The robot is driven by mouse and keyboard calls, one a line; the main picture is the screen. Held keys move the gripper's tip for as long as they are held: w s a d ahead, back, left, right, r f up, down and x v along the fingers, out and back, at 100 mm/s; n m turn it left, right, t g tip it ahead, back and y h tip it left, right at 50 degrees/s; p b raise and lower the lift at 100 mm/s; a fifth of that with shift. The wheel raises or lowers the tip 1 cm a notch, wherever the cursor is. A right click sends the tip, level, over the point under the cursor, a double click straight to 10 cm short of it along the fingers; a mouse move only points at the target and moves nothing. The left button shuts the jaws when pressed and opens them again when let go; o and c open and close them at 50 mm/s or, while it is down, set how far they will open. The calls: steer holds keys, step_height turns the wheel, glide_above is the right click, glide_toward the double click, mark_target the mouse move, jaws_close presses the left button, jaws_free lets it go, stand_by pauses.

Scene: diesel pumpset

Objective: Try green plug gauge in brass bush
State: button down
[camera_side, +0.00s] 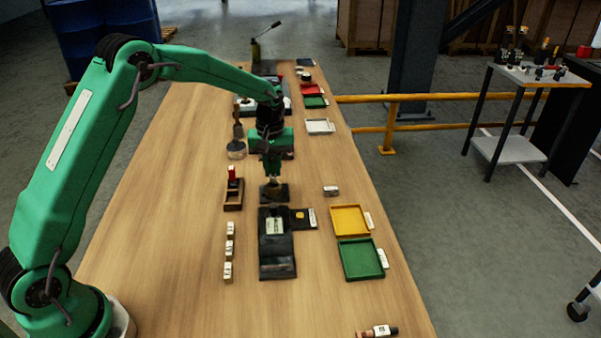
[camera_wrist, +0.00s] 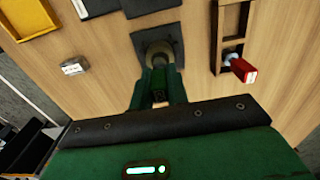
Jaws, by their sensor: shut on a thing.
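My gripper (camera_side: 271,170) points down over a dark square pad (camera_side: 284,195) near the middle of the bench. It is shut on the green plug gauge, which the fingers mostly hide. In the wrist view, the fingers of my gripper (camera_wrist: 160,88) close just in front of the round brass bush (camera_wrist: 157,49), on the dark pad (camera_wrist: 172,34). The bush (camera_side: 272,184) shows small under the fingertips in the side view. I cannot tell whether the gauge tip is inside the bush or above it.
A wooden rack (camera_side: 233,198) with a red-handled gauge (camera_side: 231,173) stands left of the pad. A dark case (camera_side: 277,262), a yellow tray (camera_side: 349,219) and a green tray (camera_side: 360,258) lie nearer the camera. A small labelled block (camera_side: 331,191) sits right. Bare wood separates these.

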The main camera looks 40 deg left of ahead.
steer(key=shift+f, duration=1.25)
stand_by(1.9)
steer(key=shift+r, duration=2.35)
stand_by(1.2)
steer(key=shift+r, duration=1.95)
